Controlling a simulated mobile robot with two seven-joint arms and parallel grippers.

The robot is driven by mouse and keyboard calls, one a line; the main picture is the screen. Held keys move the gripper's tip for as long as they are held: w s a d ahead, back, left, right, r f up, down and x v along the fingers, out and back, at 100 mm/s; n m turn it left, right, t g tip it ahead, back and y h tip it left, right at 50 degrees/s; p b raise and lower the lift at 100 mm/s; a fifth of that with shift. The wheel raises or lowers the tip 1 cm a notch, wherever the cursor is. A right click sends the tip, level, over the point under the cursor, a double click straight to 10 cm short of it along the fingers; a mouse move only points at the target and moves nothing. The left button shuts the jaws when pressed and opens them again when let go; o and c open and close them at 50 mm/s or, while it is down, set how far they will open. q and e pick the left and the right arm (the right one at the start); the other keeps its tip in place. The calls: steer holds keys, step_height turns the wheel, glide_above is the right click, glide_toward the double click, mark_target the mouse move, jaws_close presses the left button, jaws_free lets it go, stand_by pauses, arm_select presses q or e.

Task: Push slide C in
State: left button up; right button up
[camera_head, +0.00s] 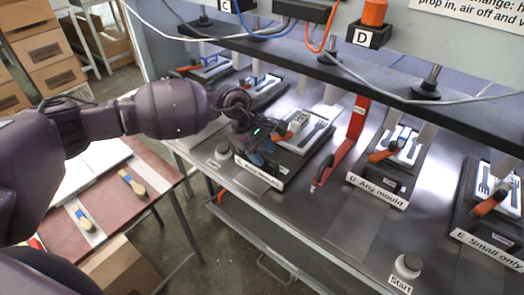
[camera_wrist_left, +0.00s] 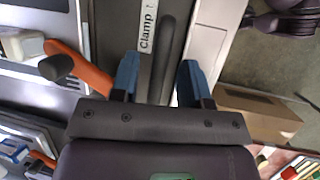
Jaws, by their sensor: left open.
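Slide C (camera_head: 297,153) is a dark plate on the steel bench in the middle of the head view. It carries a pale mould with cutlery shapes, an orange-handled clamp and a white front label (camera_head: 258,172). My left gripper (camera_head: 262,152) is over its front left part and hides some of it. In the left wrist view the open blue fingers (camera_wrist_left: 158,62) stand either side of a dark bar-shaped handle (camera_wrist_left: 168,45) on the slide. I cannot tell whether they touch it. The orange clamp lever (camera_wrist_left: 82,66) is left of the fingers. My right gripper is not in view.
A red prop bar (camera_head: 345,145) stands between slide C and slide D (camera_head: 378,188). Slide E (camera_head: 484,222) is at far right. A dark press beam (camera_head: 385,80) with rods runs above the slides. A Start button (camera_head: 408,264) sits at the front.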

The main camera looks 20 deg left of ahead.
mark_target(297, 132)
arm_select(q)
jaws_close()
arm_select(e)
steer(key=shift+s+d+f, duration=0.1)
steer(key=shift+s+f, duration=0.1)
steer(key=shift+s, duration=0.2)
arm_select(q)
steer(key=shift+w+d, duration=0.1)
steer(key=shift+w, duration=0.15)
steer(key=w+d+b, duration=0.1)
steer(key=w+b, duration=0.2)
steer(key=w, duration=0.1)
steer(key=w+d+b, duration=0.2)
steer(key=w, duration=0.2)
steer(key=w+d+b, duration=0.1)
steer(key=w+b, duration=0.2)
steer(key=w, duration=0.1)
steer(key=shift+w+d+f+b, duration=0.2)
steer(key=shift+w+f+b, duration=0.05)
steer(key=shift+b, duration=0.05)
steer(key=shift+w+d+r, duration=0.1)
steer(key=shift+w+d, duration=0.05)
steer(key=shift+w, duration=0.15)
steer(key=shift+w+r, duration=0.1)
steer(key=shift+r, duration=0.35)
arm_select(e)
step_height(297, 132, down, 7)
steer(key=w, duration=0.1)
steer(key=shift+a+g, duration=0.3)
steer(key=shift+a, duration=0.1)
